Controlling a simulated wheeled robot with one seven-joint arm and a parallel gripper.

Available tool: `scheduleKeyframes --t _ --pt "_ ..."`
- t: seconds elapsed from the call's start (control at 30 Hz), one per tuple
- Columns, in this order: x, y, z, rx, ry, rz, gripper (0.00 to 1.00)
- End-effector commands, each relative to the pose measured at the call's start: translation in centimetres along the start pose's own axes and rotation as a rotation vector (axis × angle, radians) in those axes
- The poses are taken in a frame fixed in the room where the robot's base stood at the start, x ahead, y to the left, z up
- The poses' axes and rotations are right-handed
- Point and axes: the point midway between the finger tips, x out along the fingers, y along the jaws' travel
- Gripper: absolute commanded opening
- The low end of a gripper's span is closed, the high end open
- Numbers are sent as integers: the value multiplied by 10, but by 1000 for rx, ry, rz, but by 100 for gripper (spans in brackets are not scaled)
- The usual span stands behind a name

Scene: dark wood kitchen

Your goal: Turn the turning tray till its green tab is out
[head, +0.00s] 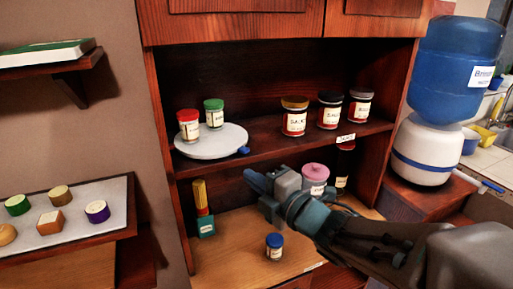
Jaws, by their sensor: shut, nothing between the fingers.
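The turning tray (215,152) is a round white disc on the left part of the upper cabinet shelf. A red-lidded jar (188,126) and a green-lidded jar (214,114) stand on it. A blue tab (243,150) sticks out at its front right edge. No green tab shows; the back of the tray is partly hidden by the jars. My gripper (254,179) is shut and empty, in front of the cabinet. In the picture it lies below and slightly right of the blue tab, apart from it.
Several jars, one a gold-lidded jar (294,117), stand right of the tray on the shelf (268,147). Below are a green-and-yellow bottle (205,222), a pink-lidded jar (315,178) and a dark bottle (344,166). A blue-lidded jar (274,247) stands near the counter's front.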

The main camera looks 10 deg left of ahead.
Motion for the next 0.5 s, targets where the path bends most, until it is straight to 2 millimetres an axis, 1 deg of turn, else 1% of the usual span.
scheduleKeyframes --t 0.03,0.1,0.47,0.5 --pt "9 0 0 4 3 -2 0" --pt "21 1 0 4 4 -1 0" --pt "77 1 0 5 3 -1 0" --pt "78 3 8 4 -3 -1 0"
